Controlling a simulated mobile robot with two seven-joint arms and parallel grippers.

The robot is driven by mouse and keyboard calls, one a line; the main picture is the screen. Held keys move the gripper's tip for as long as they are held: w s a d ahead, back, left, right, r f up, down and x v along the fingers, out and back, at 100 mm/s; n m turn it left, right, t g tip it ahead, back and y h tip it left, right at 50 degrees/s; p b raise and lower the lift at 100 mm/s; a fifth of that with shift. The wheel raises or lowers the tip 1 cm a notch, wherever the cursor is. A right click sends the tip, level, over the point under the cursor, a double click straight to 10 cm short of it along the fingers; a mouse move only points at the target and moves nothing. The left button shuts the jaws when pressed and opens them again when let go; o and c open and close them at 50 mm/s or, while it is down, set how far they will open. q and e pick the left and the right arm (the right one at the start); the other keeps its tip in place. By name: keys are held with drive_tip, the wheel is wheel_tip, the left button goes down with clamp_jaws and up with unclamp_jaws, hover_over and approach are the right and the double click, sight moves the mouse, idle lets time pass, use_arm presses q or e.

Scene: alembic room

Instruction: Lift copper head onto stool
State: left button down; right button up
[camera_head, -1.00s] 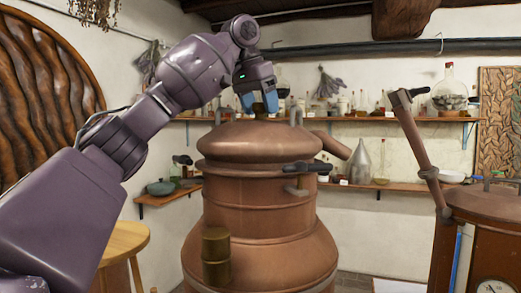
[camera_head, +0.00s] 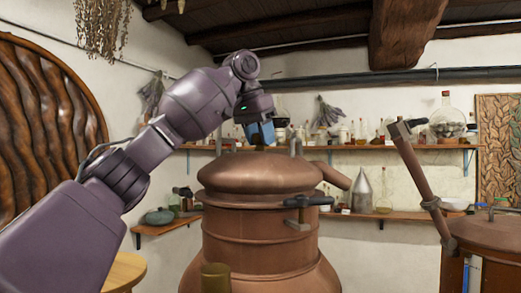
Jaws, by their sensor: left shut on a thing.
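The copper head (camera_head: 255,172) is a domed lid with two upright handles and a short spout angled right. It sits on the copper still body (camera_head: 255,240), with no gap visible between them. My left gripper (camera_head: 262,138) reaches down from above and is shut on the top of the head; the fingers partly hide the grip spot. The wooden stool (camera_head: 125,270) shows only its edge at the lower left, partly behind my left arm. My right gripper is out of view.
A clamp (camera_head: 308,200) sticks out from the still's front. A brass cylinder (camera_head: 216,278) stands before the still. A second copper vessel (camera_head: 485,235) with a slanted pipe is at right. Wall shelves (camera_head: 400,146) hold glassware behind. Dried herbs (camera_head: 102,28) hang at upper left.

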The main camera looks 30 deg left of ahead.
use_arm(q)
drive_tip(key=shift+r, duration=4.95)
drive_tip(key=c, duration=1.2)
unclamp_jaws()
drive_tip(key=shift+c, duration=0.2)
clamp_jaws()
